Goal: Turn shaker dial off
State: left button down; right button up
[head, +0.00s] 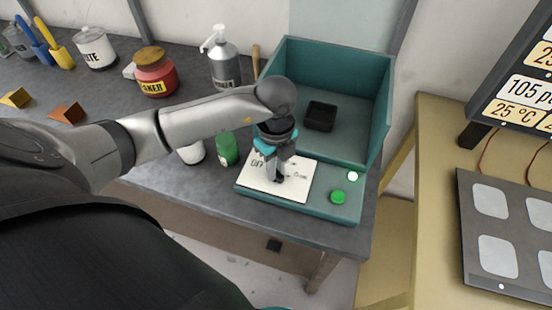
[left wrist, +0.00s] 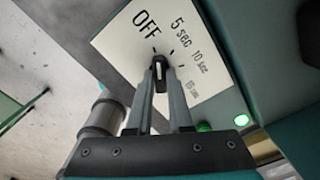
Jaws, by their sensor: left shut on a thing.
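The shaker (head: 378,98) is a teal open box with a black square holder (head: 320,116) inside. Its front has a white dial plate (head: 300,186). In the left wrist view the plate (left wrist: 112,45) reads OFF, 5 sec, 10 sec and a smaller blurred label. My left gripper (head: 279,178) points down at the plate; in the left wrist view its fingers (left wrist: 160,80) are shut on the small black dial (left wrist: 161,62). The dial's white pointer faces the plate's top, near the OFF and 5 sec ticks; I cannot tell exactly which. My right gripper is not in view.
A green button (head: 338,197) and a lit lamp (head: 352,176) sit right of the plate. A green bottle (head: 227,150) and a white container (head: 192,153) stand close left, under my arm. A pump bottle (head: 224,65) and red jar (head: 155,75) stand behind.

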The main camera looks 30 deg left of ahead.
pick_arm(q)
jog(key=shift+r+n+p, duration=0.15)
jog(key=shift+n+p, duration=0.2)
jog(key=shift+n, duration=0.35)
jog(key=shift+a, duration=0.1)
jog(key=c, duration=0.8)
grip_release()
notch_tip(320, 180, up, 15)
jog(key=shift+r+p, duration=0.1)
jog(key=shift+p, duration=0.5)
jog(key=shift+s, duration=0.1)
